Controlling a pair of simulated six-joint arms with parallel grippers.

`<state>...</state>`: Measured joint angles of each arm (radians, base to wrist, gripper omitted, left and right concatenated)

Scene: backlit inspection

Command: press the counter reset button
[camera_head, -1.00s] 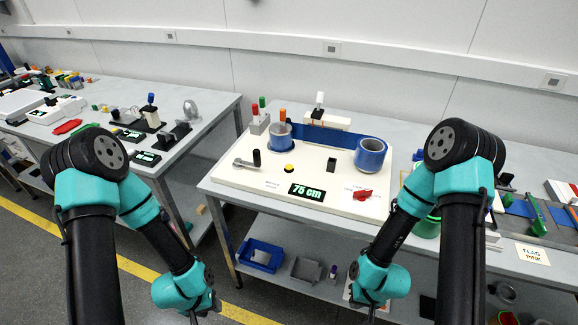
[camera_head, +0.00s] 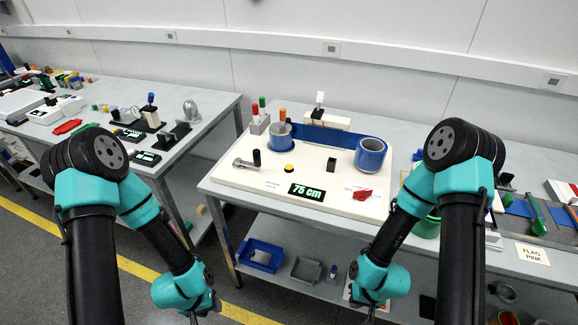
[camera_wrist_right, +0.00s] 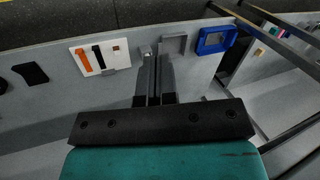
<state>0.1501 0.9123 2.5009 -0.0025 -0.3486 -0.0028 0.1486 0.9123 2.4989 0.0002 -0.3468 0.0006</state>
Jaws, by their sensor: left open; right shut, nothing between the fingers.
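A small yellow button (camera_head: 289,169) with a dark base sits on the white board (camera_head: 235,177) on the middle table. Behind the green-lit display (camera_head: 307,191), which reads 75 cm, it stands clear of both arms. A red knob (camera_head: 364,194) is to the display's right. The printed labels on the board are too small to read. My left gripper (camera_head: 194,317) is open, low in front of the table, its tips barely visible. My right gripper (camera_head: 371,312) is low in front of the table; the right wrist view shows its fingers (camera_wrist_right: 154,75) shut and empty.
Two blue-and-grey rolls (camera_head: 370,155), a blue strip (camera_head: 325,138) and a lever with a black grip (camera_head: 256,158) stand on the board around the button. Blue (camera_head: 262,255) and grey (camera_head: 305,270) bins are on the lower shelf. Air above the board's front is clear.

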